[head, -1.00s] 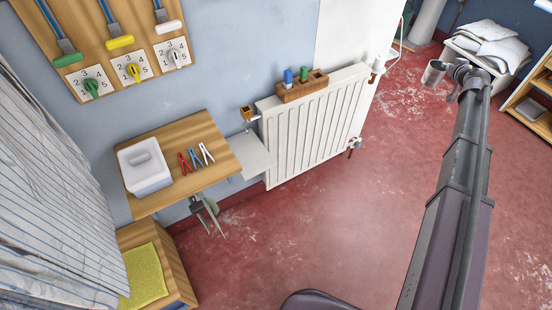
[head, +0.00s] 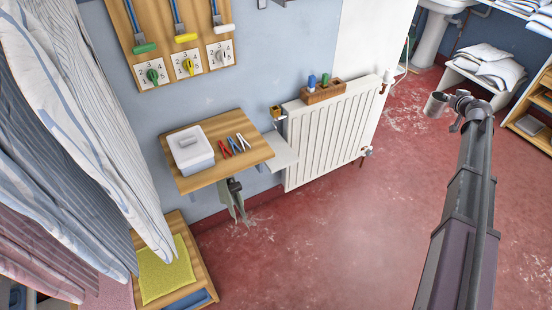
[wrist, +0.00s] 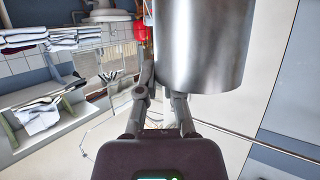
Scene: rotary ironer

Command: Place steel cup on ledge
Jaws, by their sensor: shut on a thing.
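The steel cup (head: 436,104) is at the right of the head view, at the end of my outstretched arm. It also fills the top middle of the wrist view (wrist: 203,45), where its shiny side is close to the camera. My gripper (head: 455,103) is shut on the cup; its fingers (wrist: 168,98) show at the cup's lower part in the wrist view. A small pale grey ledge (head: 283,156) juts from the wall between a wooden shelf and the radiator, well left of the cup. Its visible top looks bare.
A white radiator (head: 331,138) has a wooden block (head: 321,93) on top. Striped cloth (head: 62,120) hangs at left. Red floor (head: 330,235) is open between ledge and arm.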

